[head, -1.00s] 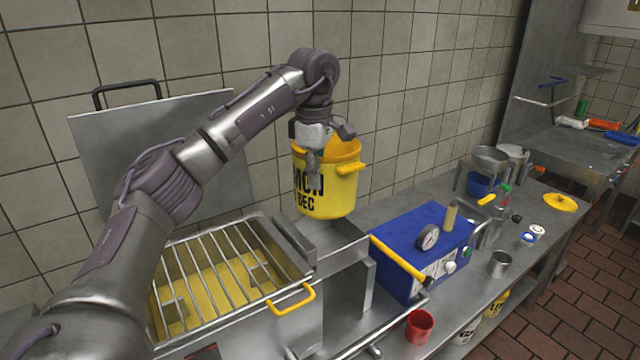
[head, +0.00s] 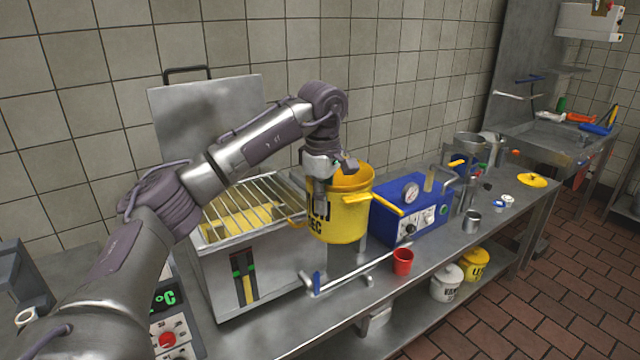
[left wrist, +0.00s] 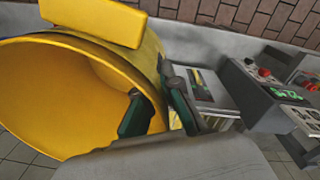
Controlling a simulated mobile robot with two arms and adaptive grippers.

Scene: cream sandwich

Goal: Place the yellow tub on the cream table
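The yellow tub (head: 338,218) with black lettering hangs upright in my left gripper (head: 326,180), in front of the blue machine's left end. In the left wrist view the tub (left wrist: 60,60) shows its hollow inside. One finger of my left gripper (left wrist: 158,105) is inside its rim and the other outside, so it is shut on the wall. A long steel table (head: 445,246) runs below and to the right; I see no table of a cream colour. Whether the tub's base touches anything below is hard to tell. My right gripper is not in view.
The fryer (head: 240,275) with a wire rack stands left of the tub. The blue machine (head: 425,225) with a gauge, a red cup (head: 402,262) and a steel cup (head: 471,221) stand on the table. A yellow lid (head: 532,180) lies at its far end. Bare tabletop shows along the front.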

